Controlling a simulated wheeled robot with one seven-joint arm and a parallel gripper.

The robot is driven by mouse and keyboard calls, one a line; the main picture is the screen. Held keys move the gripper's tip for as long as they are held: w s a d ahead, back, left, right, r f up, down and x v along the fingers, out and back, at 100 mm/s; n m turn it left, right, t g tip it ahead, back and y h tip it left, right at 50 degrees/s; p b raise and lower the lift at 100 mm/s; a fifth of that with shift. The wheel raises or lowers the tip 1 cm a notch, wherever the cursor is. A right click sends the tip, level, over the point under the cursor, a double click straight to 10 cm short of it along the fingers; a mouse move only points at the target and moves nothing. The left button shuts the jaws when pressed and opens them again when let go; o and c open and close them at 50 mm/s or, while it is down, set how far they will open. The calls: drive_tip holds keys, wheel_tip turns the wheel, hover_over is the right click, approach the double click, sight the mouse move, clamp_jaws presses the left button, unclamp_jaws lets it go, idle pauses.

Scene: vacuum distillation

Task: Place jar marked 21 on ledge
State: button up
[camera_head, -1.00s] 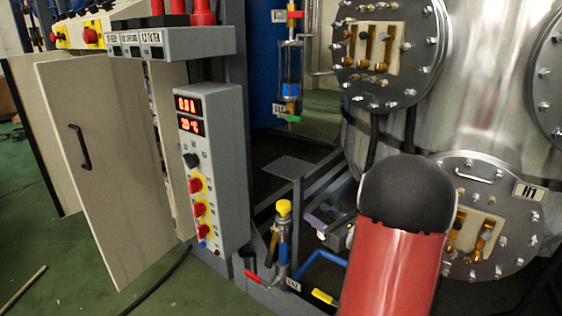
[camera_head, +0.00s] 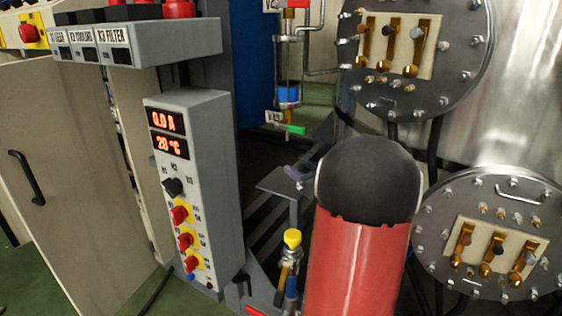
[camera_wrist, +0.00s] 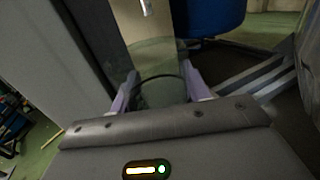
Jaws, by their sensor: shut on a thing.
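A clear glass jar (camera_wrist: 157,62) stands between the two purple fingers of my gripper (camera_wrist: 160,77) in the wrist view. The fingers are shut on its sides. I cannot read a mark on the jar. In the head view, only a bit of a purple finger (camera_head: 300,172) shows beside my red and black arm, and the jar cannot be made out. A small flat grey plate, seemingly the ledge (camera_head: 272,184), sits on a post left of my arm, close to that finger. I cannot tell whether the jar touches it.
A grey control box (camera_head: 195,190) with red knobs stands left of the ledge. A yellow-capped valve (camera_head: 292,240) is below it. A glass column with a green-handled valve (camera_head: 290,129) hangs above. Steel vessel flanges (camera_head: 490,235) are on the right.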

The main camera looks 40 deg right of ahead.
drive_tip(key=w, duration=0.5)
drive_tip(key=shift+w, duration=0.3)
drive_tip(key=w, duration=0.1)
drive_tip(key=w+p, duration=0.1)
drive_tip(key=w, duration=0.1)
drive_tip(key=shift+w+f, duration=0.2)
drive_tip(key=shift+f, duration=0.15)
drive_tip(key=shift+s+f, duration=0.1)
drive_tip(key=shift+f, duration=0.3)
drive_tip(key=shift+f, duration=0.2)
drive_tip(key=o, duration=1.1)
drive_tip(key=shift+c, duration=0.2)
drive_tip(key=shift+r, duration=0.1)
